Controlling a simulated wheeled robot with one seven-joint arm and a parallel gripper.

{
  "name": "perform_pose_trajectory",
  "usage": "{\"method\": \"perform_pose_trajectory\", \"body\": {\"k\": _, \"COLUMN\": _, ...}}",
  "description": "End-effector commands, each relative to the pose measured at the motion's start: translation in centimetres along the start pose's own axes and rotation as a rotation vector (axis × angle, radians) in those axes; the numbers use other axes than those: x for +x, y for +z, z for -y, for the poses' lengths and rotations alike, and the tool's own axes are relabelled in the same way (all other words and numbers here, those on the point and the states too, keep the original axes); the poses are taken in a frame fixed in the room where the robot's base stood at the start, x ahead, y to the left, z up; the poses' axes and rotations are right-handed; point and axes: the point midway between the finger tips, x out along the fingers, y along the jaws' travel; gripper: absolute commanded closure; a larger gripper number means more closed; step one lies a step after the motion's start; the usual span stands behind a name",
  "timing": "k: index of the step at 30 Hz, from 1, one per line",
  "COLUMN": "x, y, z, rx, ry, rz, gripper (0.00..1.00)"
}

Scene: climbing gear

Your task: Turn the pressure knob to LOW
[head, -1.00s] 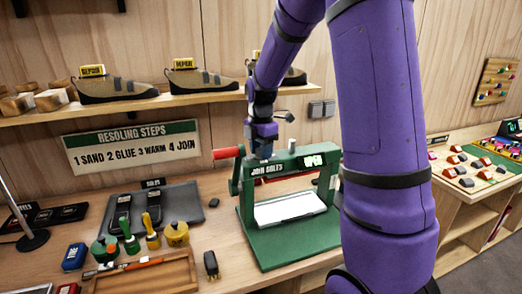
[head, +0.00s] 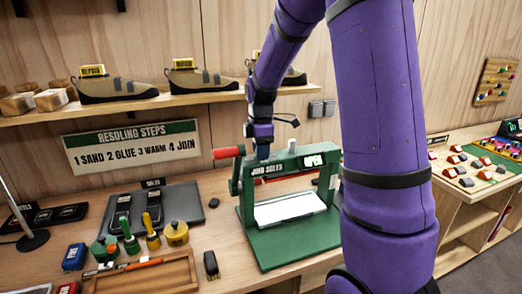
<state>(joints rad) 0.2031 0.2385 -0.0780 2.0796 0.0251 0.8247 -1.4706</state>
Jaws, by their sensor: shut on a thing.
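The green press (head: 290,245) stands on the bench with a "JOIN SOLES" label on its top beam and a small display reading "OPEN". A red-handled lever (head: 228,153) sticks out at its upper left. A white pad (head: 290,209) lies inside its frame. My gripper (head: 263,155) points down at the left part of the top beam, just right of the lever, and is shut on the pressure knob there. The knob is hidden behind the fingers, so its setting cannot be read.
A dark tray (head: 185,215) with two black soles, glue bottles (head: 176,234) and a wooden tray (head: 150,282) lie left of the press. A shelf (head: 140,105) with shoes runs behind.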

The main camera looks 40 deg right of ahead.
Motion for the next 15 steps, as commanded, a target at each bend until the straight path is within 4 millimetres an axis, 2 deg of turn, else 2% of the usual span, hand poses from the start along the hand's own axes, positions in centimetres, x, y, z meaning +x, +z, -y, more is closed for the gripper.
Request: {"method": "perform_pose_trajectory", "body": {"k": 15, "x": -0.04, "y": -0.04, "z": -0.03, "rx": 0.488, "ry": 0.001, "rz": 0.0, "gripper": 0.85}}
